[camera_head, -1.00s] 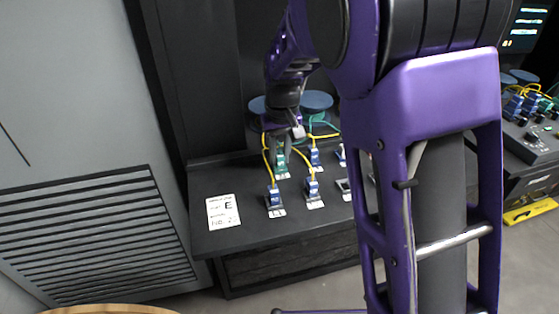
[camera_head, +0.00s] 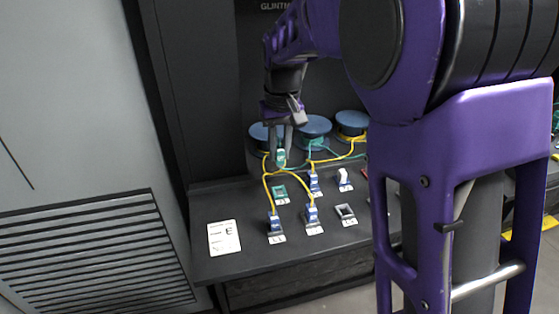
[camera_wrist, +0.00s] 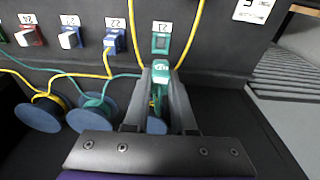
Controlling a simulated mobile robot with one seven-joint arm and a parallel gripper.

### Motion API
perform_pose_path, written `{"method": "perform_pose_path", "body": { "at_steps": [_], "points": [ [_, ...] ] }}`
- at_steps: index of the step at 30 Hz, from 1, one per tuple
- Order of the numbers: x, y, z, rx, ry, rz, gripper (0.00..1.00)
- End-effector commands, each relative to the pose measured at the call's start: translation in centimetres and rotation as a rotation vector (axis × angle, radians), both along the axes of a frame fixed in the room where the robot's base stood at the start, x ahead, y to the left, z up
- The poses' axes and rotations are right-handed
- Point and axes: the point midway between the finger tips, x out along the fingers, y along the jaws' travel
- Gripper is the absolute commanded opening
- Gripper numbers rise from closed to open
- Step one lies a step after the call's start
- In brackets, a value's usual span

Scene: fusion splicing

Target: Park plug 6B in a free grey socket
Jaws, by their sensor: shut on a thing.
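My gripper (camera_head: 281,150) is shut on a green plug (camera_head: 281,157), held above the panel. In the wrist view the green plug (camera_wrist: 160,73) sits between the two fingers, its lettering too small to read surely. An empty green socket (camera_head: 281,195) lies below it; in the wrist view this socket (camera_wrist: 160,43) bears label 21. An empty grey socket (camera_head: 345,212) shows in the front row, right of the blue plugs.
Blue plugs (camera_head: 275,223), (camera_head: 311,213) and (camera_head: 315,184) stand in sockets with yellow cables. A white plug (camera_head: 344,177) stands at the back right. Blue round spools (camera_head: 314,125) line the rear. A white label card (camera_head: 223,238) lies at left. My arm hides the right of the panel.

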Motion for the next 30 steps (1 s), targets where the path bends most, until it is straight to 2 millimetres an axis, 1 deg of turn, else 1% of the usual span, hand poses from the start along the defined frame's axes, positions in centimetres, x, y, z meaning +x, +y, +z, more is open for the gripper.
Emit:
{"method": "perform_pose_path", "body": {
  "at_steps": [1, 4, 12, 17, 23, 30],
  "points": [
    [0.0, -0.1, 0.7, -0.002, 0.003, -0.001, 0.0],
    [0.1, -0.1, 0.7, -0.005, 0.005, -0.001, 0.0],
    [0.0, -0.1, -0.9, -0.002, 0.003, -0.002, 0.0],
    [-0.1, -0.4, -1.6, 0.0, 0.001, -0.001, 0.0],
    [-0.7, -1.7, -1.7, 0.001, -0.001, -0.002, 0.0],
    [-1.7, -3.9, -1.7, 0.0, 0.0, -0.002, 0.0]
  ]
}}
